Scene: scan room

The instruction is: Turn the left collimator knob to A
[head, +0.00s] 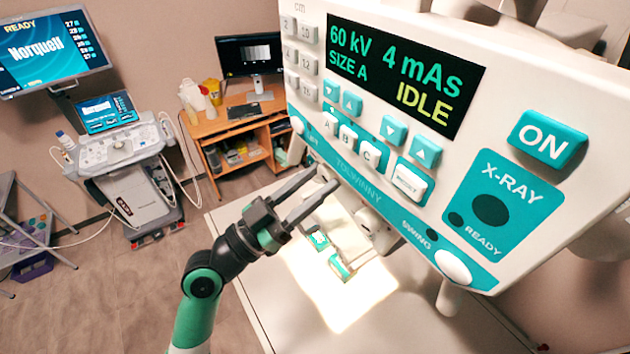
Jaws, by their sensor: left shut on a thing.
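The tube head's control panel (330,153) fills the upper right of the head view. Its display (405,75) reads 60 kV, 4 mAs, SIZE A, IDLE. My left gripper (324,180) reaches up from the lower left to the panel's lower left edge. Its two dark fingers are shut on a small pale part there, which I take to be the left collimator knob; the fingertips and panel edge mostly hide it, so its pointer and setting cannot be read. Buttons A (330,123), B (348,137) and C (370,154) are on the panel. My right gripper is not in view.
Below the head, a white table (400,325) carries a bright light patch with a teal and white object (338,265) in it. A wooden desk (215,127) with a monitor (250,55) and an ultrasound cart (120,150) stand behind.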

